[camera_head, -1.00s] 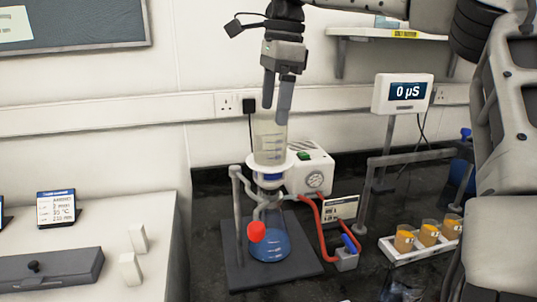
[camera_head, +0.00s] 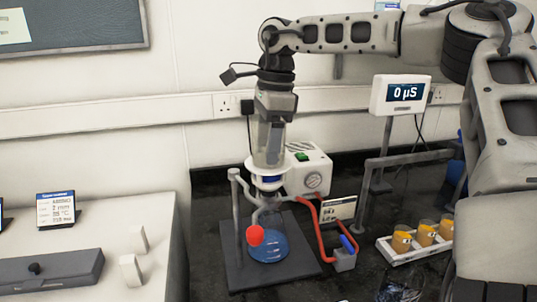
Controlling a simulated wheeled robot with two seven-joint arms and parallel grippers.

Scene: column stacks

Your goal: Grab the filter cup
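The filter cup (camera_head: 257,146) is a clear upright cylinder with graduation marks. It stands on the white collar (camera_head: 267,172) above a flask of blue liquid (camera_head: 269,247). My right gripper (camera_head: 270,150) comes from above, with its fingers down alongside the cup's walls. The fingers look spread around the cup; whether they touch it cannot be made out. They hide part of the cup. My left gripper is not in view.
A white pump (camera_head: 309,172) stands behind right. A meter (camera_head: 401,94) and a rack of amber beakers (camera_head: 408,252) are to the right. A white bench (camera_head: 100,250) is at left.

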